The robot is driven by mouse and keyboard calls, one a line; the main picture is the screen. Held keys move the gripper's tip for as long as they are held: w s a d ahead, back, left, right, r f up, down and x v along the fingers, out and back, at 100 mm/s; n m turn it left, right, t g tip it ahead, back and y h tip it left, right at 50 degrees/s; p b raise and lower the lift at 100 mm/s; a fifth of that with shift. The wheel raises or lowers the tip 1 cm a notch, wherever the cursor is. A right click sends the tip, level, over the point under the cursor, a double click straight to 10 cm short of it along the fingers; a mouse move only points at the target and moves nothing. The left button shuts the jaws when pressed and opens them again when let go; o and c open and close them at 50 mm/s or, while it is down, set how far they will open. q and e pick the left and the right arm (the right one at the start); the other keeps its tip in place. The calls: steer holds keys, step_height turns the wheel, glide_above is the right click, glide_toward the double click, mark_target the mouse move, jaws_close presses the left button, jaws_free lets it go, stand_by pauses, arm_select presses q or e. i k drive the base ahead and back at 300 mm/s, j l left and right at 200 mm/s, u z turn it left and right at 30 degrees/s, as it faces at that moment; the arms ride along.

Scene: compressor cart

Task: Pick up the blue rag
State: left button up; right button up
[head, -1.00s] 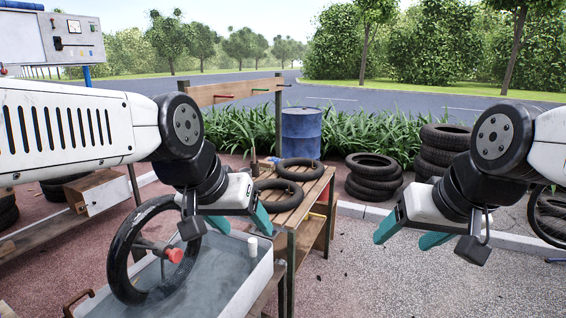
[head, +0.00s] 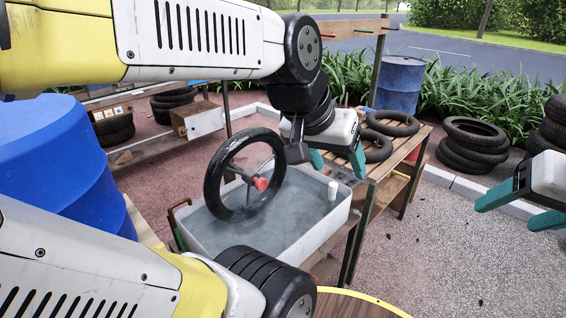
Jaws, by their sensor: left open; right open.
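I cannot make out the blue rag for certain. A small blue patch (head: 368,111) shows at the back of the slatted wooden bench (head: 398,147), too small to identify. My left gripper (head: 337,163) is open and empty, pointing down above the far right end of the water tub, in front of the bench. My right gripper (head: 504,214) is open and empty at the right edge, over the pavement. My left arm hides part of the left background.
A grey tub (head: 290,236) of water has a wheel (head: 226,190) with a red knob standing in it and a white cylinder (head: 332,191) at its rim. Tyres lie on the bench and are stacked (head: 470,147) beyond it. Blue barrels stand at left (head: 60,160) and back (head: 399,88).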

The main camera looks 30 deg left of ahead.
mark_target(367, 111)
steer(key=i+l, duration=0.25)
steer(key=l, duration=0.15)
steer(key=i+l+z, duration=0.1)
steer(key=l, duration=0.25)
steer(key=i+l+z, duration=0.15)
steer(key=i, duration=0.55)
steer(key=i+l+z, duration=0.15)
steer(key=i+l, duration=0.15)
steer(key=i, duration=0.4)
steer(key=i+l+z, duration=0.15)
steer(key=i, duration=0.55)
steer(key=i+l+u, duration=0.15)
steer(key=i+u, duration=0.15)
steer(key=i, duration=1.05)
steer(key=i+j+u, duration=0.1)
steer(key=i+u, duration=0.2)
steer(key=u, duration=0.15)
steer(key=i+u, duration=0.25)
steer(key=u, duration=0.2)
steer(key=i+l+u, duration=0.15)
steer(key=i+u, duration=0.15)
steer(key=u, duration=0.15)
steer(key=i+u, duration=0.35)
steer(key=u, duration=0.15)
